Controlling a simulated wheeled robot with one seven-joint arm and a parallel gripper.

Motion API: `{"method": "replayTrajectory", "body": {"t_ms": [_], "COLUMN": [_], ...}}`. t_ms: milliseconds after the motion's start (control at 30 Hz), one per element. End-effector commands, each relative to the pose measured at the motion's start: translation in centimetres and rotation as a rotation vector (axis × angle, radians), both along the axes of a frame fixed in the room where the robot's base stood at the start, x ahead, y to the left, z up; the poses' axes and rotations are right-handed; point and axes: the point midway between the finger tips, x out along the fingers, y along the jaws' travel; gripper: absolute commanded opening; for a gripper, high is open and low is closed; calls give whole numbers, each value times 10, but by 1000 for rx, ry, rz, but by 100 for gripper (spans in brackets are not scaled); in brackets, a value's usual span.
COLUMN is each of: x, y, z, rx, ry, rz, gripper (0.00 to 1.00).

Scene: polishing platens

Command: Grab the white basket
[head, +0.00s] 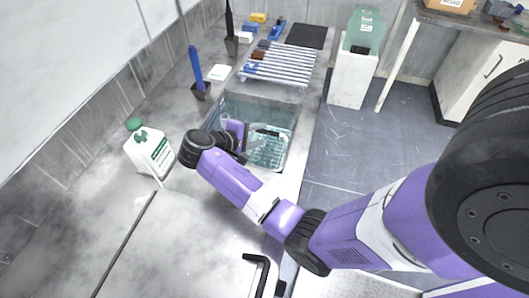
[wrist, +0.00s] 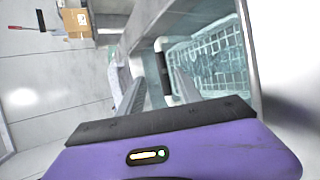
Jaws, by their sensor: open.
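The white wire basket (head: 268,149) sits inside the sink basin, in its right part. Its grid also shows in the wrist view (wrist: 212,62), to the right of the fingers. A white handle with a black grip (wrist: 162,72) rises from its near side. My gripper (wrist: 155,88) is open, with one finger on each side of this handle in the picture. I cannot tell whether a finger touches it. In the head view my wrist reaches down into the basin and partly hides the fingers.
The sink basin (head: 225,100) has raised walls close around my gripper. A white bottle with a green cap (head: 149,150) stands on the counter at left. A slatted rack (head: 278,66) lies behind the sink. A white bin (head: 351,78) stands on the floor at right.

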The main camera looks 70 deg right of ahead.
Motion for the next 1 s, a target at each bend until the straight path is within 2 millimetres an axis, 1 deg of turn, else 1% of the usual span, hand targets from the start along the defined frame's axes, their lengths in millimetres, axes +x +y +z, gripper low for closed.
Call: {"method": "replayTrajectory", "body": {"t_ms": [267, 500, 600, 700, 900, 967, 1000], "x": [-9, -17, -19, -21, -21, -20, -20], "y": [-22, -48, -55, -58, -59, -59, -59], "z": [-15, -35, -40, -43, -43, -43, -43], "rx": [6, 4, 4, 4, 4, 4, 4], "ry": [6, 5, 3, 2, 2, 2, 2], "rz": [0, -1, 1, 1, 2, 2, 2], "gripper": [41, 41, 41, 41, 41, 30, 22]}}
